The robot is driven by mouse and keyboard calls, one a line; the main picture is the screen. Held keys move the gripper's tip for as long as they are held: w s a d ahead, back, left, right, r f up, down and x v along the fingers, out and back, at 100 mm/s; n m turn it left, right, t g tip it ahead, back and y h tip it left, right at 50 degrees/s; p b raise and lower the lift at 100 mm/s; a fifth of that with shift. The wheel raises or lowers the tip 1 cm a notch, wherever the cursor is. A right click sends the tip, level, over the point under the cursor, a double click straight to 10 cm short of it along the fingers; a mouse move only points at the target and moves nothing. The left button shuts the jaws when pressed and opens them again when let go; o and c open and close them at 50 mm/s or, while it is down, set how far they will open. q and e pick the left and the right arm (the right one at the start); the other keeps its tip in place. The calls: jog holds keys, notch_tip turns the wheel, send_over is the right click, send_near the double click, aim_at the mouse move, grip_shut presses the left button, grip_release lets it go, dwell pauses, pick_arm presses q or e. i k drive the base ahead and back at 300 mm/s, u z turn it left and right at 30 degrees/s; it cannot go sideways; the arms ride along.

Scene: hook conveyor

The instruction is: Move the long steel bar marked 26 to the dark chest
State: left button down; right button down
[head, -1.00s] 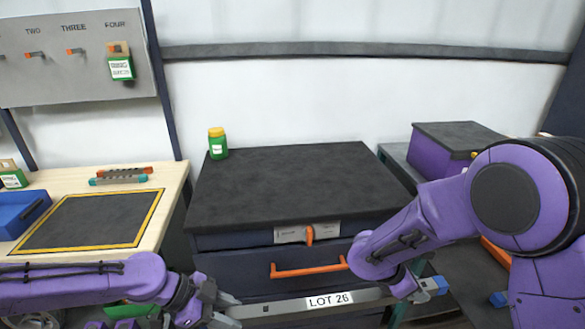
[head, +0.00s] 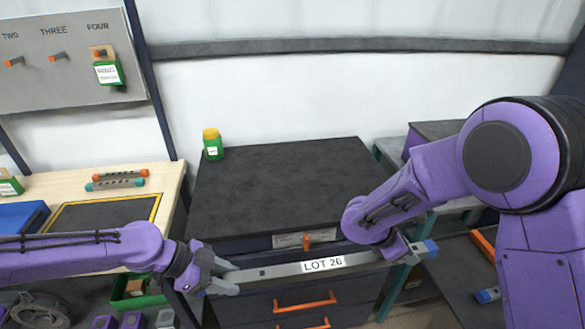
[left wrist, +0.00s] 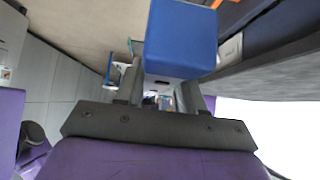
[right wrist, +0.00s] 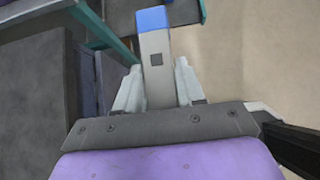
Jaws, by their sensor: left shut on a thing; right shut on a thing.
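The long steel bar (head: 285,269) carries a white label reading LOT 26 and has blue ends. It hangs level, held at both ends, in front of the dark chest (head: 275,195) and just below its top edge. My left gripper (head: 228,276) is shut on the bar near its left end; a blue end block (left wrist: 181,38) fills the left wrist view. My right gripper (head: 408,254) is shut on the bar near its blue right end; the right wrist view shows the bar (right wrist: 155,68) between the fingers. The chest has orange drawer handles, partly behind the bar.
A green jar with a yellow lid (head: 212,144) stands at the chest top's back left corner; the rest of that top is clear. A wooden table (head: 165,185) with a framed dark mat is at left. A purple box (head: 418,135) is at right.

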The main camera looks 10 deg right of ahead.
aim_at(299, 199)
jog(key=i, duration=0.95)
